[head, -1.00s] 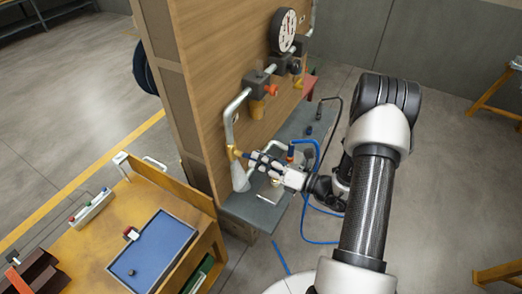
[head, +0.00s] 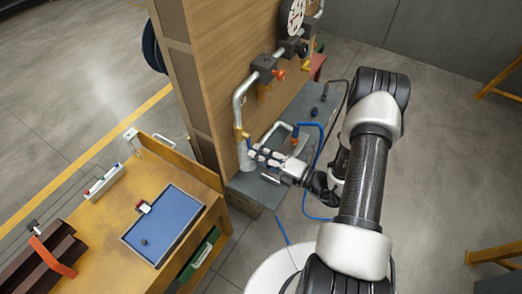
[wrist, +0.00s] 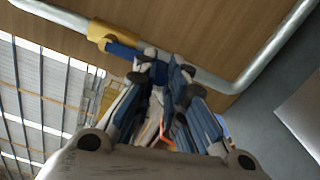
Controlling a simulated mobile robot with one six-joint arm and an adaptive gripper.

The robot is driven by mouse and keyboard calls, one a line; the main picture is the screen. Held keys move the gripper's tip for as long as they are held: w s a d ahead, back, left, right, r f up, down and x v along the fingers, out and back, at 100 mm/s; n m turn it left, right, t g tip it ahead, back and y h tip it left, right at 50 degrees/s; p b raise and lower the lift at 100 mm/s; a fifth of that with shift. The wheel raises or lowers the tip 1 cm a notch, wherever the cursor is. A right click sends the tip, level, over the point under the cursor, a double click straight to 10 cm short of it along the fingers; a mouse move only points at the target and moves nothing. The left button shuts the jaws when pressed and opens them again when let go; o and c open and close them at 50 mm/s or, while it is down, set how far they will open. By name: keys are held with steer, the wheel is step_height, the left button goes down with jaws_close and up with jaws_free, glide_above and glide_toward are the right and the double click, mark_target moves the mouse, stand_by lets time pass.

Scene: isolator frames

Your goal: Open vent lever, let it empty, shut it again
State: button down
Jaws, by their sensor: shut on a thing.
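The brass vent valve (head: 240,134) sits at the lower end of a grey pipe on the wooden panel. It also shows in the wrist view as a yellow body (wrist: 112,36) on the pipe. Its blue lever (wrist: 124,50) runs from the valve to my fingertips, roughly along the pipe. My gripper (head: 254,149) is just right of and below the valve, and in the wrist view (wrist: 160,68) it is shut on the lever's end. A pale, misty plume (head: 244,160) hangs below the valve. The fingers hide the lever's tip.
A grey shelf (head: 244,184) runs below the panel, with a blue hose (head: 318,148) near my arm. A gauge (head: 292,17) and more valves are further along the panel. A yellow workbench (head: 105,222) with a blue tray (head: 170,216) stands at left.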

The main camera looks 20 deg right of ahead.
steer(key=shift+a, duration=0.1)
stand_by(0.4)
steer(key=c, duration=1.8)
jaws_free()
steer(key=shift+s, duration=0.1)
steer(key=shift+o, duration=0.7)
steer(key=shift+s, duration=0.1)
steer(key=shift+o, duration=0.5)
steer(key=v, duration=1.1)
steer(key=shift+s+d, duration=0.25)
steer(key=shift+d, duration=0.1)
